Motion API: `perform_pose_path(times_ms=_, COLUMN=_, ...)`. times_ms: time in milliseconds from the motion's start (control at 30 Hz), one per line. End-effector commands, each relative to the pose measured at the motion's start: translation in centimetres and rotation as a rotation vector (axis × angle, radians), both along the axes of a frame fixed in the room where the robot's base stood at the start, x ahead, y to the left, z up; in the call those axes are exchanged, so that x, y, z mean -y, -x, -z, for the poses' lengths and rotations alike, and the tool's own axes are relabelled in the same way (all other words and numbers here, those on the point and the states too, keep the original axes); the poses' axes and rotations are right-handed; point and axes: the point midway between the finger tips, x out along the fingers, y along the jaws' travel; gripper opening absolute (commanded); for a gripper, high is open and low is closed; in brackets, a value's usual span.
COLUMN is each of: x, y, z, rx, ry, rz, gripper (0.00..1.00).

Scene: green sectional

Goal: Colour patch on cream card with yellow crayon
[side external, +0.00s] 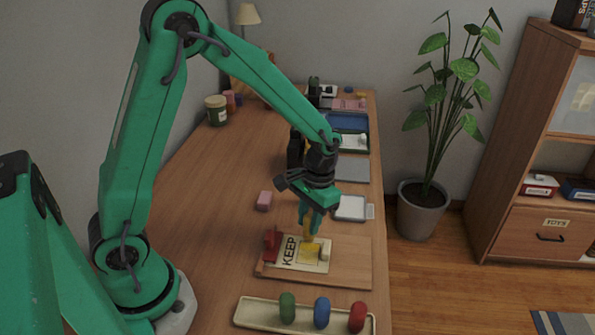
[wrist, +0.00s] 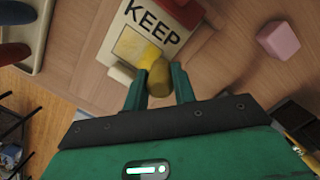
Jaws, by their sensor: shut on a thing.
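The cream card (side external: 288,262) lies on a wooden board (side external: 350,272) and bears the word KEEP. Beside the word is a yellow patch (side external: 309,253); in the wrist view the patch (wrist: 130,43) looks paler away from the crayon and stronger yellow near it. My gripper (side external: 311,222) is shut on the yellow crayon (wrist: 160,79), pointing down over the patch. The crayon's tip is at or very near the card; contact is hard to tell. A red clamp (side external: 270,244) sits at the card's left end, and a small cream block (side external: 325,251) at its right.
A cream tray (side external: 262,318) in front holds green (side external: 287,307), blue (side external: 321,312) and red (side external: 357,317) crayons. A pink block (side external: 264,201) lies behind the board. A white-topped pad (side external: 350,208) and a blue tray (side external: 347,121) stand farther back. The desk's left middle is clear.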

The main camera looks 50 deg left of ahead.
Motion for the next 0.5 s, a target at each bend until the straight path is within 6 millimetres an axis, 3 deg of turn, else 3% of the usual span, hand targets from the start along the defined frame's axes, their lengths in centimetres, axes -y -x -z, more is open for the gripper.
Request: perform_pose_path(times_ms=500, x=1.7, y=1.6, z=0.0, rx=0.001, ry=-0.007, rz=0.003, gripper=0.03)
